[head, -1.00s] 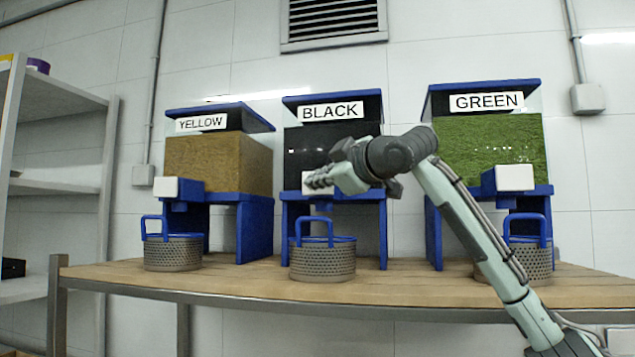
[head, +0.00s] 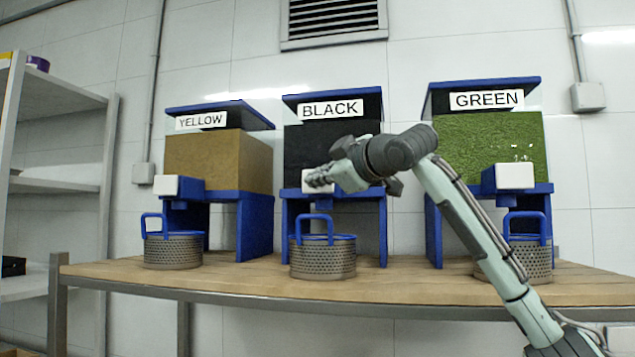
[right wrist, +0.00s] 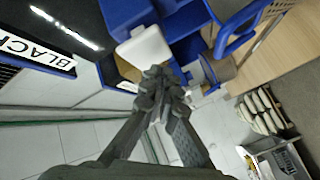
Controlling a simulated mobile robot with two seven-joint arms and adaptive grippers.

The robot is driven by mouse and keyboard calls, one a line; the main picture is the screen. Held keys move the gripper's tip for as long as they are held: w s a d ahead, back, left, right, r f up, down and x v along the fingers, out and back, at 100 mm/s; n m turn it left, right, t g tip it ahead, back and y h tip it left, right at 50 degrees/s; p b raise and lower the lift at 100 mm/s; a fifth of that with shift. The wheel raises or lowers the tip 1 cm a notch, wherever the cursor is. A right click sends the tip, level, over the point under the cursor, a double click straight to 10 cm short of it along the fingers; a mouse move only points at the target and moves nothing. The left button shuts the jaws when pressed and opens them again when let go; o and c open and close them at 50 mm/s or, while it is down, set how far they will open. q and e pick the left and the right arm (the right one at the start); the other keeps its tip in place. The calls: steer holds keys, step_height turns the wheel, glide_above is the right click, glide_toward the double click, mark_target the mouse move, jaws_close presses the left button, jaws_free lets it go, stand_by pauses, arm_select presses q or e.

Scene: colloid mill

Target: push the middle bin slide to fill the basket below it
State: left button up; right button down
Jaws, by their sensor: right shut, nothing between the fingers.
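The middle bin (head: 305,146), labelled BLACK, holds dark material behind a clear front. Its white slide block (head: 307,188) is partly hidden by my right gripper (head: 318,178). The gripper is shut and empty, with its fingertips at the front of the slide. In the right wrist view, the shut fingers (right wrist: 160,78) are close to the white block (right wrist: 147,48); I cannot tell if they touch it. A grey mesh basket (head: 323,262) with a blue handle stands upright on the table below the slide. Its inside is hidden. My left gripper is not in view.
The YELLOW bin (head: 215,158) stands to the left with its own basket (head: 173,251). The GREEN bin (head: 490,150) stands to the right; my right arm partly covers its basket (head: 532,262). The wooden table (head: 240,280) has bare room between the baskets. Shelves (head: 60,180) stand far left.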

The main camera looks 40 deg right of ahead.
stand_by(0.4)
steer(key=shift+w+d+p, duration=0.25)
steer(key=shift+p, duration=0.05)
steer(key=shift+d, duration=0.1)
steer(key=shift+w+d+p, duration=0.3)
steer(key=shift+w+d, duration=0.4)
steer(key=shift+d, duration=0.1)
stand_by(1.2)
stand_by(0.4)
steer(key=shift+s+a, duration=0.9)
steer(key=shift+a, duration=0.15)
steer(key=s+a, duration=0.3)
steer(key=a, duration=0.1)
steer(key=shift+s, duration=0.15)
